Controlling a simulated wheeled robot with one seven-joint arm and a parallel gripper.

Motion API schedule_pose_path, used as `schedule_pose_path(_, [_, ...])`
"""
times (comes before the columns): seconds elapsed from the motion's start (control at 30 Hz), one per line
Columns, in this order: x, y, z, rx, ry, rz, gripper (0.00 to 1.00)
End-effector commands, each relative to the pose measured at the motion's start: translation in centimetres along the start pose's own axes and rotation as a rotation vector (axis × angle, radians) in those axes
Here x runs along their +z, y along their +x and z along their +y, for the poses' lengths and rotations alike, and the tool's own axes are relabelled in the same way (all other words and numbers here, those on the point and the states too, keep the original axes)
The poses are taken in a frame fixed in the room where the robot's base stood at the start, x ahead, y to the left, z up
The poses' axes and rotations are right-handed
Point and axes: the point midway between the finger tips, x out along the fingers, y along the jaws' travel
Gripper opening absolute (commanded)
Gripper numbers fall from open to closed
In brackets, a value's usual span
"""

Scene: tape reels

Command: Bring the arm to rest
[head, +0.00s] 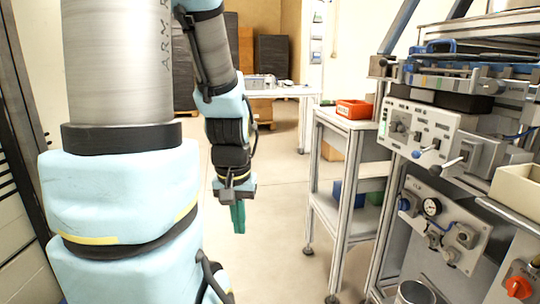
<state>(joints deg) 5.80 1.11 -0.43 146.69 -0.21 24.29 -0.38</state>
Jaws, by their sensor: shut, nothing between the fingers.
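My arm hangs down in the left half of the head view, with light blue padded covers and grey links. My gripper (238,218) is at its lower end and points down at the open floor. Its green fingers are together, with nothing seen between them. It is apart from the trolley and the machine on the right.
A metal trolley (345,122) with a red bin (354,109) on top stands right of my gripper. A machine with a control panel (420,131) fills the right side. A white table (285,92) stands at the back. The floor (275,225) below my gripper is clear.

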Motion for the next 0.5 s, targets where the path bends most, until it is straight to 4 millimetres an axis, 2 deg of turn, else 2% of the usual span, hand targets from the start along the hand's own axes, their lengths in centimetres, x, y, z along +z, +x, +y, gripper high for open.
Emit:
schedule_pose_path(0.03, [-0.3, -2.1, 0.0, 0.000, 0.000, 0.000, 0.00])
schedule_pose_path(0.13, [-0.6, -4.3, 0.0, 0.000, 0.000, 0.000, 0.00])
schedule_pose_path(0.3, [-1.4, -9.4, 0.1, 0.000, 0.001, 0.001, 0.00])
schedule_pose_path(0.4, [-1.7, -11.7, 0.1, 0.000, 0.001, 0.001, 0.00])
schedule_pose_path(0.5, [-1.9, -13.2, 0.1, 0.001, 0.001, 0.001, 0.00])
